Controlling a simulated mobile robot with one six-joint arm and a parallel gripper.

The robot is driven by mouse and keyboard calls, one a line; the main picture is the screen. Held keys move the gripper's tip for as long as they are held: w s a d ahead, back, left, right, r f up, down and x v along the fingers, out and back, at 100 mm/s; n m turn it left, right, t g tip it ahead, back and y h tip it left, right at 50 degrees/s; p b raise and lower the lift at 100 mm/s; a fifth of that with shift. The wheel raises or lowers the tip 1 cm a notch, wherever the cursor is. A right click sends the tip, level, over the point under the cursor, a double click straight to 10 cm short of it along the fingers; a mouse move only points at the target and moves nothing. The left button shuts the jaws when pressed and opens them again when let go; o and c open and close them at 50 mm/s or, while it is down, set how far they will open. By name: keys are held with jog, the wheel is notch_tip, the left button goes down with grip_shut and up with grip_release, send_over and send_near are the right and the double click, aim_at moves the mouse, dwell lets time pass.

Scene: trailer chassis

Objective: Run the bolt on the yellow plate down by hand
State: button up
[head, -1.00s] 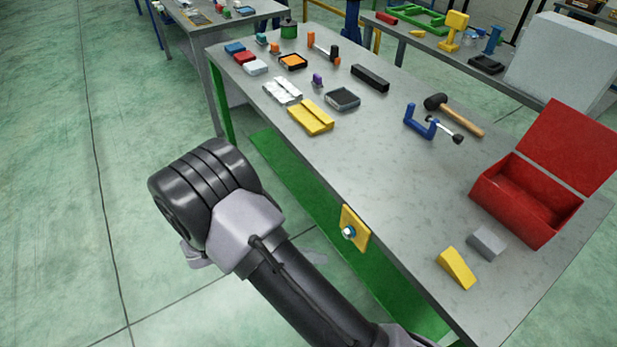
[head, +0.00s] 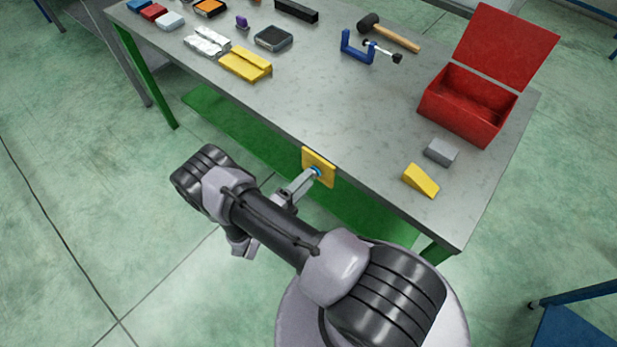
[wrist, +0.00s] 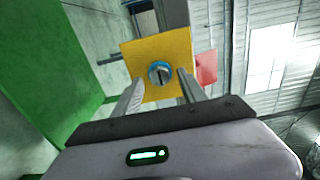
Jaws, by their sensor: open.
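The yellow plate (head: 321,167) is fixed upright on the front edge of the workbench. It also shows in the wrist view (wrist: 143,53). A bolt (wrist: 159,73) with a blue ring around its head sticks out from the plate's middle. In the head view its blue ring (head: 315,171) is partly covered by my gripper. My gripper (wrist: 159,92) is open, with one finger on each side of the bolt in the wrist view. In the head view my gripper (head: 304,181) points at the plate. I cannot tell whether the fingers touch the bolt.
On the workbench (head: 330,110) above the plate stand a yellow wedge (head: 421,181), a grey block (head: 441,151) and an open red box (head: 468,104). A blue clamp (head: 360,46) and a mallet (head: 388,33) lie farther back. Floor is free left of my arm.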

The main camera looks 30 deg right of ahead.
jog(key=shift+x, duration=0.85)
grip_shut()
jog(key=shift+m, duration=0.3)
